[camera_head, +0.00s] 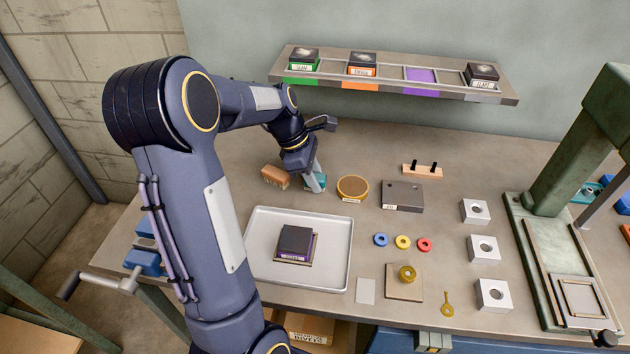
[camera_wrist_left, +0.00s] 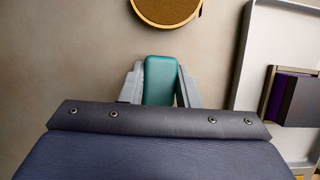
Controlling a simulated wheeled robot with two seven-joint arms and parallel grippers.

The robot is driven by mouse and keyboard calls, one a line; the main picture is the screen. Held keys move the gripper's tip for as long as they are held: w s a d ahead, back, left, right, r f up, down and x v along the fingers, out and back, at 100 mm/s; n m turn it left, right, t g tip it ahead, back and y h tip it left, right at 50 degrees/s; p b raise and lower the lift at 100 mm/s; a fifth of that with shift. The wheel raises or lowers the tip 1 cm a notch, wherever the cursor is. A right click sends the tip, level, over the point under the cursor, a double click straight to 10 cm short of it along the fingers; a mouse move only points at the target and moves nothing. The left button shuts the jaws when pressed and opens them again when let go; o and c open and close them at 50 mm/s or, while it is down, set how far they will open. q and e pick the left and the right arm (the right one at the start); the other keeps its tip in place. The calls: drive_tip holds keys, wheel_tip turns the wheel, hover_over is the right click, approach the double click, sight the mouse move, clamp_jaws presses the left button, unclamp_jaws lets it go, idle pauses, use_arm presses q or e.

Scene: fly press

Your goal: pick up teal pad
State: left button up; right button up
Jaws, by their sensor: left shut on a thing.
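The teal pad (camera_wrist_left: 160,82) is between the two fingers of my left gripper (camera_wrist_left: 160,88) in the left wrist view, with a finger against each side. In the head view the left gripper (camera_head: 315,180) points down at the back of the bench, and the teal pad (camera_head: 309,186) shows partly behind its fingers. The gripper is shut on the pad. I cannot tell whether the pad touches the bench or is slightly above it. My right gripper does not show in either view.
A brown brush (camera_head: 275,176) lies just left of the pad. A round tan-topped tin (camera_head: 352,187) stands just right. A metal tray (camera_head: 341,250) with a dark purple-labelled block (camera_head: 296,242) is in front. A shelf (camera_head: 440,92) hangs behind, and a green press (camera_head: 570,165) stands right.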

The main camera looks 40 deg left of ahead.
use_arm(q)
drive_tip(key=shift+r, duration=0.15)
drive_tip(key=shift+r, duration=0.6)
drive_tip(key=s+d+r, duration=0.5)
drive_tip(key=s+r, duration=0.6)
drive_tip(key=s, duration=0.2)
drive_tip(key=shift+r, duration=0.3)
drive_tip(key=shift+d, duration=0.1)
